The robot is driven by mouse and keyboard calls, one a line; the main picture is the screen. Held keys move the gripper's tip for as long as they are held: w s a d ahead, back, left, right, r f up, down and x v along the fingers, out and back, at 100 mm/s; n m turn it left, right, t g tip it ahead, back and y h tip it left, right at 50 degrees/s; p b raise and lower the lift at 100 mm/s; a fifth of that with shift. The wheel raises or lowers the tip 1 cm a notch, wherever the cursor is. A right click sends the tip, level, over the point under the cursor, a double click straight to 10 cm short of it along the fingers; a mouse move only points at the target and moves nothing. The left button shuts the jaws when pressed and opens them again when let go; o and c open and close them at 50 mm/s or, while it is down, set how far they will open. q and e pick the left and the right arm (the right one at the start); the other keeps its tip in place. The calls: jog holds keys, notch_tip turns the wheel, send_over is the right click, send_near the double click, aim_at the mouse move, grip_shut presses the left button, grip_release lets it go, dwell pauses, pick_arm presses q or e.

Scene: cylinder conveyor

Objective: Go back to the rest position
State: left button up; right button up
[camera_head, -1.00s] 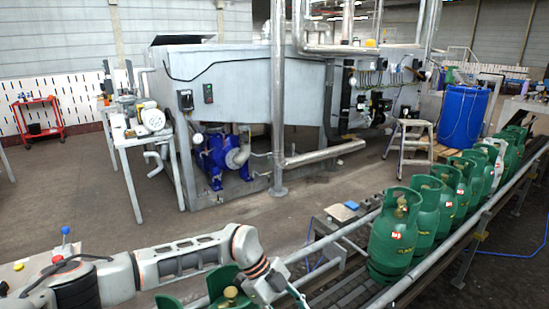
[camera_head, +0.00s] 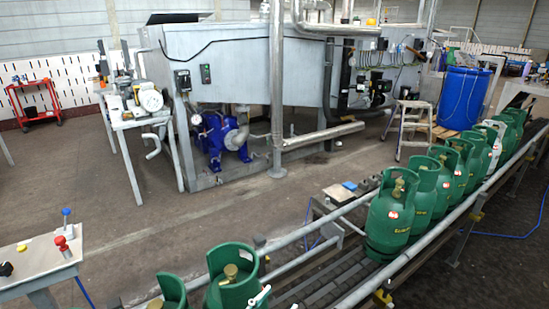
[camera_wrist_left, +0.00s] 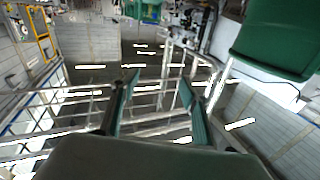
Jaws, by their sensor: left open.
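My left gripper (camera_wrist_left: 159,88) shows in the left wrist view with its two fingers apart and nothing between them. In the head view at most a small light tip of it shows at the bottom edge, by the near cylinders. A green gas cylinder (camera_head: 234,278) stands on the conveyor at the bottom, with another (camera_head: 172,290) to its left, cut by the frame edge. A large green cylinder-like surface (camera_wrist_left: 280,40) shows at the upper right of the wrist view, apart from the fingers. My right gripper is not in view.
Several green cylinders (camera_head: 391,215) stand in a row along the conveyor rail (camera_head: 425,250) to the back right. A button panel (camera_head: 38,262) stands at lower left. A stepladder (camera_head: 410,130) and blue drum (camera_head: 463,98) stand behind. Open floor (camera_head: 130,235) lies at left.

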pick_arm(q)
jog(key=s+a+f+n+g+y, duration=0.2)
jog(key=s+a+f+y, duration=0.2)
jog(key=s+a+f, duration=0.3)
jog(key=s+a+f+n+g+y, duration=0.1)
jog(key=s+a+f+y, duration=0.3)
jog(key=s+a+f, duration=0.3)
jog(key=a+f, duration=0.3)
jog(key=a, duration=0.3)
jog(key=shift+s+a+n+g, duration=0.35)
jog(key=shift+a+n+g, duration=0.05)
